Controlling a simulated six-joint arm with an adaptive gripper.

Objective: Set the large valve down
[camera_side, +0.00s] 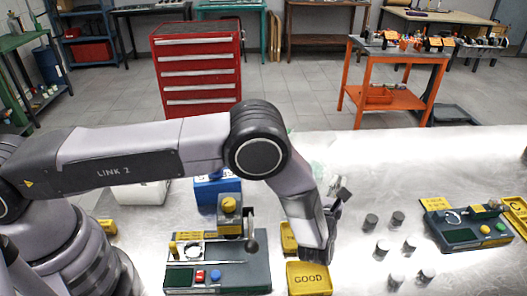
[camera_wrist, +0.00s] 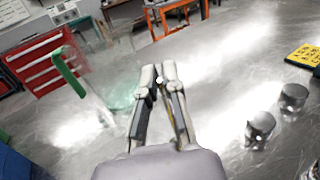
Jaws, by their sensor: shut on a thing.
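My gripper (camera_side: 338,193) is above the metal table, right of the yellow tray marked GOOD (camera_side: 309,279). Its fingers also show in the wrist view (camera_wrist: 159,78), close together. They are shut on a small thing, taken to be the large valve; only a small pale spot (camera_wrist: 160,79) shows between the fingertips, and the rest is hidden. In the side view, the small dark parts at the gripper's end cannot be told apart from a held valve. Whether the held thing touches the table cannot be told.
A second yellow tray (camera_side: 288,238) lies behind the GOOD tray. A lever fixture (camera_side: 229,222) stands left, and another fixture (camera_side: 465,232) right.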

